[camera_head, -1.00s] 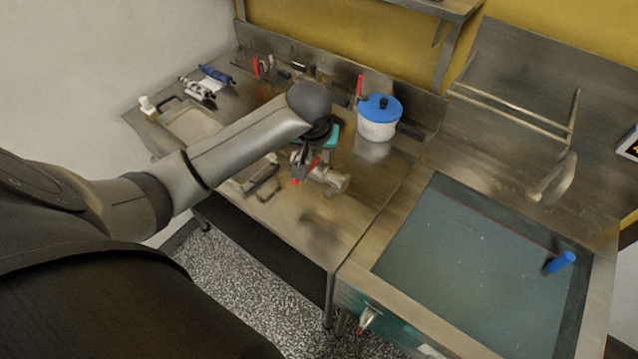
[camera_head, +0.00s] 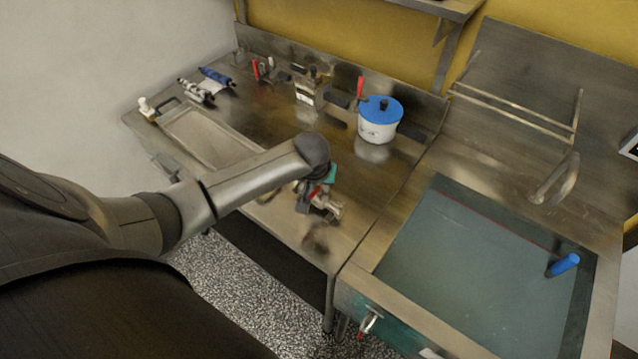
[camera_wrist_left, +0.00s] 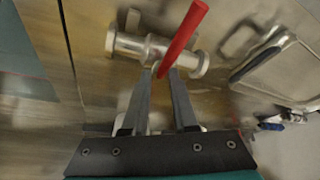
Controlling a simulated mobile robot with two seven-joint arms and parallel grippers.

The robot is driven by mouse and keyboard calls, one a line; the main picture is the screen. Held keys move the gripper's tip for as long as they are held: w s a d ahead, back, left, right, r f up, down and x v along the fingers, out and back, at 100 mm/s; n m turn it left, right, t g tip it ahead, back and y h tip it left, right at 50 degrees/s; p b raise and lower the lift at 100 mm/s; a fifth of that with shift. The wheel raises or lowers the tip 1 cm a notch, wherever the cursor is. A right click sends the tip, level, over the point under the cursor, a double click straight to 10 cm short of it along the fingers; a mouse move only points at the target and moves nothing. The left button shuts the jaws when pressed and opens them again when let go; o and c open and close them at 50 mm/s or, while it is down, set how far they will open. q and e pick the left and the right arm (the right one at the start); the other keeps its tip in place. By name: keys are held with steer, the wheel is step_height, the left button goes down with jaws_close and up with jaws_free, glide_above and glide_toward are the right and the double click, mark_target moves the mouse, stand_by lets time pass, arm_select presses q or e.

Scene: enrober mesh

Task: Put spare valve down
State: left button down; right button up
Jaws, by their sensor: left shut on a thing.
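The spare valve (camera_head: 330,207) is a silvery metal pipe piece with a red lever, over the front part of the steel table. In the left wrist view its body (camera_wrist_left: 135,46) lies crosswise, with the red lever (camera_wrist_left: 184,38) slanting up to the right. My left gripper (camera_head: 308,203) is shut on the valve near the base of the lever; its fingertips (camera_wrist_left: 160,73) show there in the left wrist view. I cannot tell whether the valve touches the steel below. My right gripper is not in view.
The steel table (camera_head: 262,118) has a shallow tray (camera_head: 205,138) at left. A white pot with a blue lid (camera_head: 379,120) stands at the back right. Small tools line the back. A tank with bluish glassy top (camera_head: 480,260) adjoins on the right.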

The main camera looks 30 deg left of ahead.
arm_select(q)
steer(key=shift+w, duration=0.1)
steer(key=c, duration=0.7)
jaws_free()
steer(key=shift+f, duration=0.1)
steer(key=shift+s+r, duration=0.25)
steer(key=shift+r, duration=0.4)
steer(key=p+v, duration=0.2)
steer(key=v, duration=0.9)
steer(key=shift+d+f, duration=0.1)
